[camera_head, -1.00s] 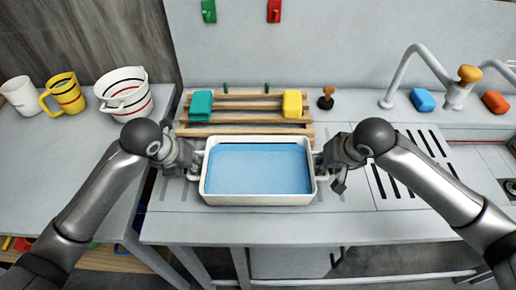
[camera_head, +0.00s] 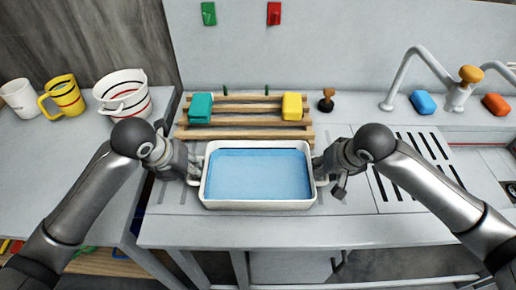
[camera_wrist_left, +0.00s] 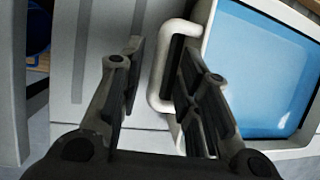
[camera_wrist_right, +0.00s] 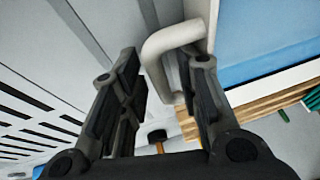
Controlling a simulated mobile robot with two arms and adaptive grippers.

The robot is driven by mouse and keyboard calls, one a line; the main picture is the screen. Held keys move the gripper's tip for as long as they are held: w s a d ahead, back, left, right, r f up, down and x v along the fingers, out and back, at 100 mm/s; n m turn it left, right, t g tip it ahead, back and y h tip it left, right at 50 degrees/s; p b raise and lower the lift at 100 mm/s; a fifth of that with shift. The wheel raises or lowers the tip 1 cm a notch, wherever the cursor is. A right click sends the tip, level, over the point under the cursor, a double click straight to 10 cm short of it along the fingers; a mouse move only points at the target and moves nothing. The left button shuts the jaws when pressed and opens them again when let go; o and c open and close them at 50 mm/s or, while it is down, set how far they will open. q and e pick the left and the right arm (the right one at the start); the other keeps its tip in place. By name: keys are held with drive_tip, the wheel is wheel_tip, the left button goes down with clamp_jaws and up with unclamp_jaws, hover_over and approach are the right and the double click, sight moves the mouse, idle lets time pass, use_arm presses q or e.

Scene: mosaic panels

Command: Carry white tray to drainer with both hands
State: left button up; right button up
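The white tray (camera_head: 258,205) is a shallow rectangular pan with a blue inside and a white loop handle at each end. It sits level at the counter's front. My left gripper (camera_head: 192,172) is at its left handle. In the left wrist view, the handle (camera_wrist_left: 157,75) is between the open fingers (camera_wrist_left: 160,68). My right gripper (camera_head: 326,176) is at the right handle. In the right wrist view, the handle (camera_wrist_right: 165,48) reaches between the open fingers (camera_wrist_right: 165,75). A wooden slatted rack (camera_head: 247,120) lies behind the tray; a slotted counter panel (camera_head: 425,150) is at right. I cannot tell which is the drainer.
A teal block (camera_head: 200,108) and a yellow block (camera_head: 292,106) stand on the rack. A brown-knobbed stopper (camera_head: 326,100) stands to its right. A tap (camera_head: 458,95) and blue sponge (camera_head: 422,101) are at far right. Mugs (camera_head: 62,95) and a bowl (camera_head: 122,95) stand at left.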

drive_tip(key=shift+s+r, duration=0.1)
drive_tip(key=shift+r, duration=0.15)
use_arm(q)
drive_tip(key=v, duration=0.5)
drive_tip(key=shift+s+a+r, duration=0.15)
drive_tip(key=shift+r, duration=0.1)
use_arm(e)
drive_tip(key=v, duration=1.1)
drive_tip(key=shift+r, duration=0.2)
drive_tip(key=shift+s+d, duration=0.1)
